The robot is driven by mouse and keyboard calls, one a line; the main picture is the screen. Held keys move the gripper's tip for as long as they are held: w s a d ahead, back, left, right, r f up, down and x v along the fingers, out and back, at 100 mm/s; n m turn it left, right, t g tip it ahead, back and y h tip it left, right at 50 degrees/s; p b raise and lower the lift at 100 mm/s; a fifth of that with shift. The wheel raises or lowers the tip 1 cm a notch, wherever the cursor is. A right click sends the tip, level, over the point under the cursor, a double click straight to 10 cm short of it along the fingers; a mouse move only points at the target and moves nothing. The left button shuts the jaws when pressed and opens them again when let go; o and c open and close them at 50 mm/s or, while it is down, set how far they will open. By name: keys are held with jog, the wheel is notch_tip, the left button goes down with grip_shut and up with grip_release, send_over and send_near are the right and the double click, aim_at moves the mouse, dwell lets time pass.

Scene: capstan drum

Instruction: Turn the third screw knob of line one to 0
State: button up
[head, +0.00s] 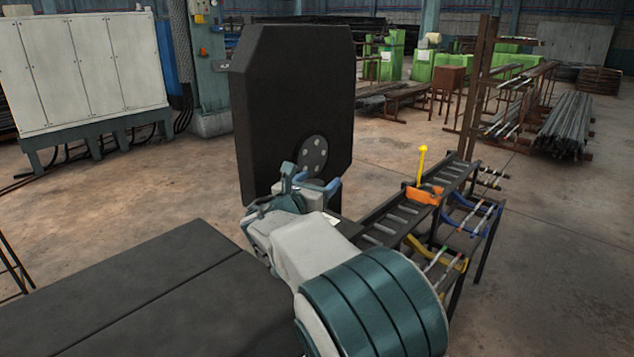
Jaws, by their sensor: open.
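A dark roller track (405,212) runs away from me at centre right. An orange block (425,194) with an upright yellow-topped rod (421,165) sits on it. Coloured rods (437,260) stick out along the track's right side. I cannot tell which part is the third screw knob of line one, and no dial or reading is legible. My gripper (311,183) is at the far end of my arm, in front of the big dark plate and left of the track. It is open; my own wrist partly hides it, and nothing shows between its fingers.
A tall dark plate (290,100) with a round disc (313,157) stands behind my gripper. White cabinets (85,75) stand at the back left. Pipe racks (568,125) and green machines (430,65) stand at the back right. The floor (560,230) right of the track is clear.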

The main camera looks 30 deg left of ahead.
jog(key=c, duration=1)
jog(key=shift+o, duration=0.2)
jog(key=shift+f+y+b, duration=0.1)
jog(key=shift+y+b, duration=0.3)
jog(key=shift+b, duration=0.15)
